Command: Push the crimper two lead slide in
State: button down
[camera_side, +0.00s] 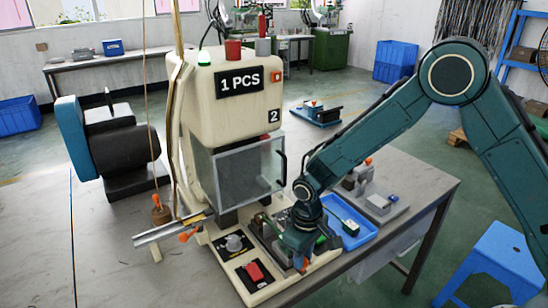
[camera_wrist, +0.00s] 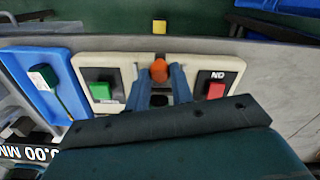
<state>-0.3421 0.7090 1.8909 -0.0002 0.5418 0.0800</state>
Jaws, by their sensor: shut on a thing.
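Crimper two (camera_side: 215,110) is the cream machine marked "2", with a "1 PCS" display, a lit green lamp and a clear guard (camera_side: 240,175) in front of its work space. The lead slide's orange knob (camera_wrist: 158,70) shows between my gripper's two blue fingers in the wrist view. My gripper (camera_wrist: 158,84) is shut on this knob, low over the front of the crimper's base. In the side view my gripper (camera_side: 302,240) hides most of the slide, and the orange knob (camera_side: 305,264) shows just below it. How far in the slide sits is hidden.
A red button (camera_side: 254,272) and a grey dial (camera_side: 234,243) sit on the base's front. A blue tray (camera_side: 368,238) with a green-ended part stands to the right. Another orange knob (camera_side: 187,236) is by a metal rail at left.

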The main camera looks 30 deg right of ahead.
aim_at(278, 232)
jog(key=shift+w, duration=5.3)
jog(key=c, duration=1.3)
grip_release()
jog(key=shift+w, duration=0.1)
jog(key=shift+o, duration=0.5)
jog(key=shift+r, duration=0.15)
jog(key=shift+r, duration=0.15)
notch_tip(278, 232, up, 13)
jog(key=shift+r, duration=0.15)
